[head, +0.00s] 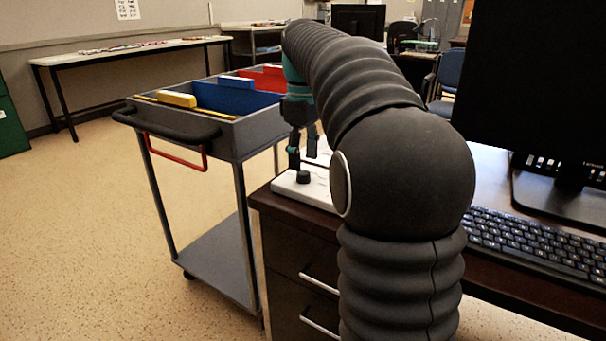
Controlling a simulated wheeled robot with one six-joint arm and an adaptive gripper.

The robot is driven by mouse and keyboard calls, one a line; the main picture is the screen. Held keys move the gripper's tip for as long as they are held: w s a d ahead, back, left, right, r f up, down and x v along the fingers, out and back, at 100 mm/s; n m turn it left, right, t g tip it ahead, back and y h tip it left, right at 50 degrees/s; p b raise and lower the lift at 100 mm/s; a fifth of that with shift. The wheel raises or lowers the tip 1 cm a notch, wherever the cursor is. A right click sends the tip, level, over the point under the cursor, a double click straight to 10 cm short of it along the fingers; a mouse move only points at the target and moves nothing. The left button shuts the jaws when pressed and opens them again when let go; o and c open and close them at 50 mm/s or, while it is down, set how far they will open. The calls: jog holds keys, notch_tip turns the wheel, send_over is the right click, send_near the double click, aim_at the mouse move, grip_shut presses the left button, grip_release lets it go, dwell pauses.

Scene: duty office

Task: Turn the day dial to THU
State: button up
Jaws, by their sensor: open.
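A white panel (290,188) lies on the left end of the dark desk, partly hidden behind my arm. A small black knob (303,177) stands on it, apparently the day dial. Its day markings and pointer cannot be read from here. My gripper (302,160) points down over the panel, with its fingers apart, just above or beside the knob. I cannot tell whether a finger touches the knob. My dark, ribbed arm hides the right part of the panel.
A grey cart (243,135) with blue and red dividers stands close by on the left. A keyboard (535,243) and a monitor (545,80) are on the desk (490,165) to the right. Open floor (80,220) lies at the left.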

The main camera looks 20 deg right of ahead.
aim_at(303, 172)
jog(key=shift+f, duration=1.8)
grip_shut()
